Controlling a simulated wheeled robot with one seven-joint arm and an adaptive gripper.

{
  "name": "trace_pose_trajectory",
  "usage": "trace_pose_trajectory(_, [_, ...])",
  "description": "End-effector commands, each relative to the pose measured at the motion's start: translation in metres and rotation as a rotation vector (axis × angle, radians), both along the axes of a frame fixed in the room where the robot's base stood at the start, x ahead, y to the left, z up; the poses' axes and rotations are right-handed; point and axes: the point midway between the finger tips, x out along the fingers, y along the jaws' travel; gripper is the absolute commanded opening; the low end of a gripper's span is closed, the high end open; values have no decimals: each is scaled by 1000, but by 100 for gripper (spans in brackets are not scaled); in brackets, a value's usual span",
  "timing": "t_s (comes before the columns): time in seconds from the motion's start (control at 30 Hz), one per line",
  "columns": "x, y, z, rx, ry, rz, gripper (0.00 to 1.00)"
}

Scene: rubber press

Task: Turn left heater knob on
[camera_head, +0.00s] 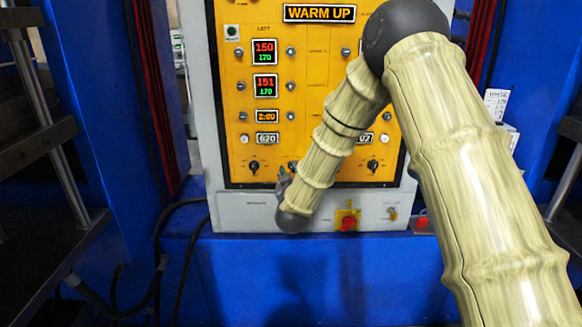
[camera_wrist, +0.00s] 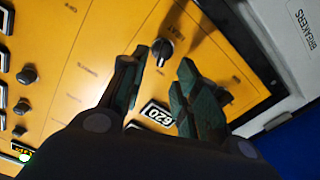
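In the head view, a row of black rotary knobs runs along the bottom of the yellow panel (camera_head: 308,75). The leftmost knob (camera_head: 254,167) is below the 620 display (camera_head: 267,139), and a second knob (camera_head: 293,166) is to its right. Their labels are too small to read. My gripper (camera_head: 283,180) is just below the second knob, partly hidden by my wrist. In the wrist view my gripper (camera_wrist: 166,62) is open and empty. One knob (camera_wrist: 162,49) shows beyond the gap between the fingertips, close to the left one.
A red knob on a yellow plate (camera_head: 349,221) is low on the grey cabinet front, right of my gripper. My arm hides much of the panel's right half. Dark cables (camera_head: 160,245) hang at left. Blue machine walls stand on both sides.

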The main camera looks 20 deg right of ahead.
Motion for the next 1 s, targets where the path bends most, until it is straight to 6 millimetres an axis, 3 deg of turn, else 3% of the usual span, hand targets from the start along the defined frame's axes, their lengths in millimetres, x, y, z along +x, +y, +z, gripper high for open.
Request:
trace_pose_trajectory(0.3, [37,-11,0,1,-1,-1,31])
trace_pose_trajectory(0.73, [44,-13,0,0,1,1,31])
trace_pose_trajectory(0.9, [44,-13,0,0,1,1,1])
trace_pose_trajectory(1.0, [44,-13,0,1,1,0,1])
